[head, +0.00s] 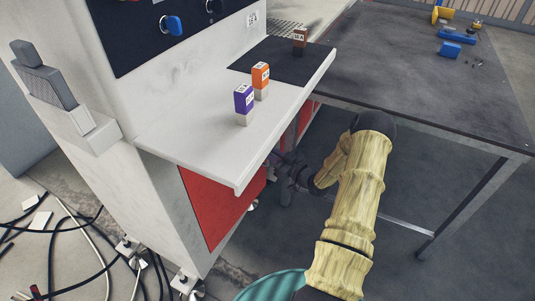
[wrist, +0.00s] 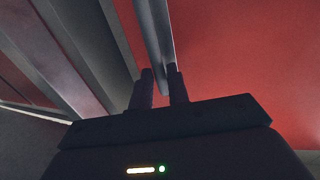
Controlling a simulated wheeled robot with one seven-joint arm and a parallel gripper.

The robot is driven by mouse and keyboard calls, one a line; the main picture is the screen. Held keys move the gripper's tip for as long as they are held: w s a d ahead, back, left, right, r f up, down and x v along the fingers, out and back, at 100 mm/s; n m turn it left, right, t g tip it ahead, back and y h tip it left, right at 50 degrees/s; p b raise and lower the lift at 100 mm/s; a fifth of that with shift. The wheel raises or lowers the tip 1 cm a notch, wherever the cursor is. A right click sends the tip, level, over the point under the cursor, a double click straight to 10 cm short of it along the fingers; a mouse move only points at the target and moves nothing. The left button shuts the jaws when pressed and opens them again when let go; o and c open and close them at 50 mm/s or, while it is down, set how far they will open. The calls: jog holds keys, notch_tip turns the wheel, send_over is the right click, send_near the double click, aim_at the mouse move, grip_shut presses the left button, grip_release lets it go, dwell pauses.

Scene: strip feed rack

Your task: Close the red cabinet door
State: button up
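The red cabinet door (head: 215,205) shows under the white ledge of the cabinet in the head view. A smaller red patch shows farther back below the ledge. My gripper (head: 284,176) is low beside the cabinet, under the ledge's front edge, and its fingertips are hard to make out there. In the wrist view a large red surface (wrist: 245,55) fills the right side. A grey bar (wrist: 157,40) runs along it, down between my two close-set fingers (wrist: 162,84). The fingers appear shut on the bar. How far the door stands open is hidden.
Loose cables (head: 75,245) lie on the floor at left.

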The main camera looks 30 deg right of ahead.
aim_at(259, 161)
jog(key=shift+x, duration=1.15)
jog(key=shift+c, duration=0.3)
grip_shut()
jog(key=shift+x, duration=1.8)
jog(key=shift+w+a+r, duration=0.15)
jog(key=shift+a, duration=0.35)
jog(key=shift+o, duration=0.3)
grip_release()
jog(key=shift+d, duration=0.2)
jog(key=shift+a, duration=0.15)
